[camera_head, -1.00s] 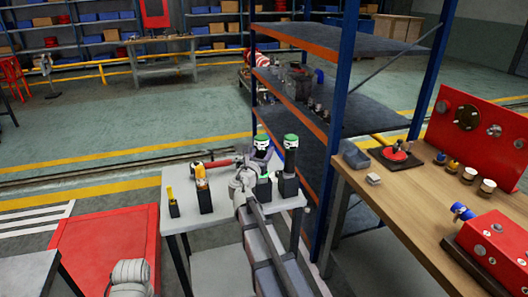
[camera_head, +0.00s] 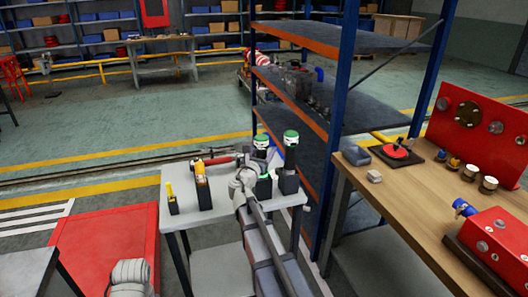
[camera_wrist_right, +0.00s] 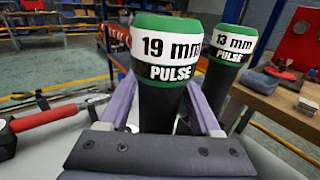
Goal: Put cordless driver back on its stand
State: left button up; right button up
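A cordless driver with a green-and-white top marked "19 mm PULSE" (camera_wrist_right: 167,50) stands upright between the two fingers of my right gripper (camera_wrist_right: 163,110), which press against its dark body. In the head view, its green top (camera_head: 261,142) shows just above my right gripper (camera_head: 260,157). A dark stand with a green part above it (camera_head: 265,185) shows below the gripper on the small grey table. A similar "13 mm PULSE" driver (camera_wrist_right: 232,45) stands to its right, seated in a dark stand (camera_head: 289,183) in the head view. My left gripper is out of view.
The small grey table (camera_head: 230,203) also holds yellow-topped tools in dark stands (camera_head: 203,187) and a long red-handled tool (camera_head: 220,160). A blue-orange rack (camera_head: 335,120) stands close behind on the right. A wooden bench (camera_head: 410,210) with red equipment is farther right.

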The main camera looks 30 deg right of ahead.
aim_at(260, 157)
jog(key=shift+o, duration=1.3)
jog(key=v, duration=0.8)
jog(key=s+a+f+m+g+y, duration=0.5)
jog(key=s+a+f+m, duration=0.45)
jog(key=a, duration=0.35)
jog(key=s+a+f+m+g+y, duration=0.45)
jog(key=s+a+f+m, duration=0.35)
jog(key=a+f+m, duration=0.4)
jog(key=s+a+g+y, duration=0.3)
jog(key=s+a, duration=0.4)
jog(key=a, duration=0.1)
notch_tip(260, 157, up, 13)
jog(key=p, duration=1.3)
jog(key=shift+w+m+t, duration=0.35)
